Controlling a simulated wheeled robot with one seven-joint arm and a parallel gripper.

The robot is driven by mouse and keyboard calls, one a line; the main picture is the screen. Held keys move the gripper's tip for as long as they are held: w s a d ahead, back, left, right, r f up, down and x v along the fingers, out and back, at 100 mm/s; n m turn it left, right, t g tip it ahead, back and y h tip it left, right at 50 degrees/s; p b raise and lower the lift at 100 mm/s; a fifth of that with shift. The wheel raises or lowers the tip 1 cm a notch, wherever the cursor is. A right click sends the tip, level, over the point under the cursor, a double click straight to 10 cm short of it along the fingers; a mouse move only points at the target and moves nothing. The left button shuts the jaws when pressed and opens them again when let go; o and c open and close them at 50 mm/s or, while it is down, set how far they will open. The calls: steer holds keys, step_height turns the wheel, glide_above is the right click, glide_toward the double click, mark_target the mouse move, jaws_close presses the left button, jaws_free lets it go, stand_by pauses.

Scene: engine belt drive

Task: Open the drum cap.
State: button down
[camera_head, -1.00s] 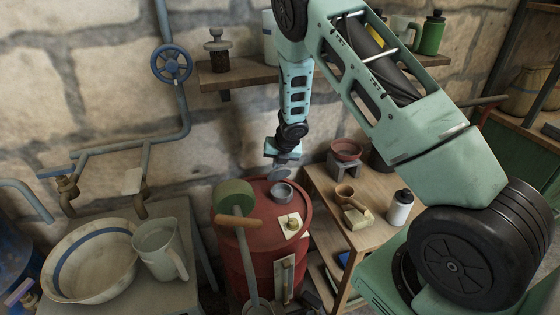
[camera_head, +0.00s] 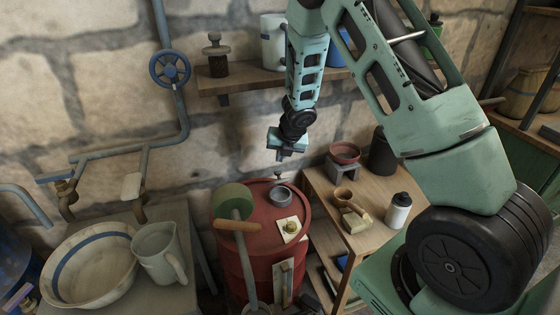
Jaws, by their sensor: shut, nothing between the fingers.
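The red drum (camera_head: 252,233) stands upright in the middle of the head view. On its top are a grey round cup-like piece (camera_head: 280,193) and a brass-coloured knob (camera_head: 290,226) on a pale square. A small dark piece (camera_head: 278,177) shows at the drum's back edge. I cannot tell for certain which of these is the drum cap. My gripper (camera_head: 284,156) points down above the back of the drum, apart from it. It is shut and empty.
A wooden stand (camera_head: 325,190) at right holds a red bowl (camera_head: 344,152) and a white bottle (camera_head: 398,210). A basin (camera_head: 92,262) and jug (camera_head: 160,250) stand at left. A wall shelf (camera_head: 240,82) is behind.

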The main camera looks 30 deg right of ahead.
steer(key=p+v, duration=0.1)
steer(key=v, duration=0.4)
steer(key=shift+s+r, duration=0.1)
